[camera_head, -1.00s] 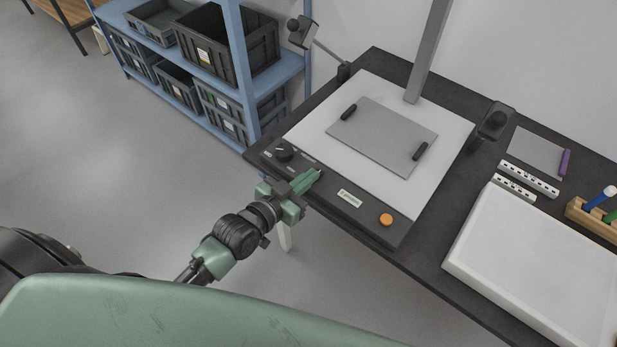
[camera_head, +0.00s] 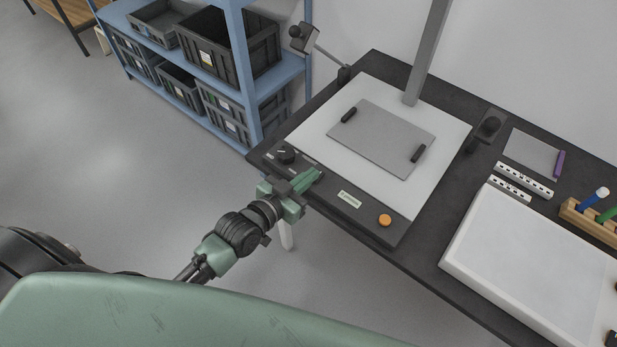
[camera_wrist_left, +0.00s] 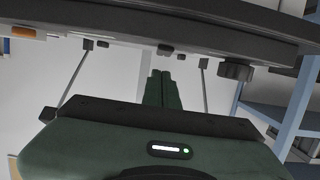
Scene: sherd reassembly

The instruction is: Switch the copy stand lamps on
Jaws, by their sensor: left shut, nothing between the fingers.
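The copy stand (camera_head: 400,229) lies on the dark table, with a black control strip along its front edge. The strip carries a black knob (camera_head: 285,155), a pale label and an orange button (camera_head: 385,220). Its left lamp (camera_head: 304,38) and right lamp (camera_head: 488,129) show no visible glow. My left gripper (camera_head: 319,174) is shut and empty at the strip, between knob and label; its fingers hide part of the strip. In the left wrist view the closed fingertips (camera_wrist_left: 161,74) point toward the stand's front edge, with the knob (camera_wrist_left: 236,70) to the right. Contact cannot be told.
A grey plate (camera_head: 383,138) with two black bars lies on the white board. A white light panel (camera_head: 530,265), scale bars (camera_head: 524,180) and a wooden pen holder (camera_head: 590,222) stand to the right. A blue shelf (camera_head: 240,75) with dark crates stands behind left.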

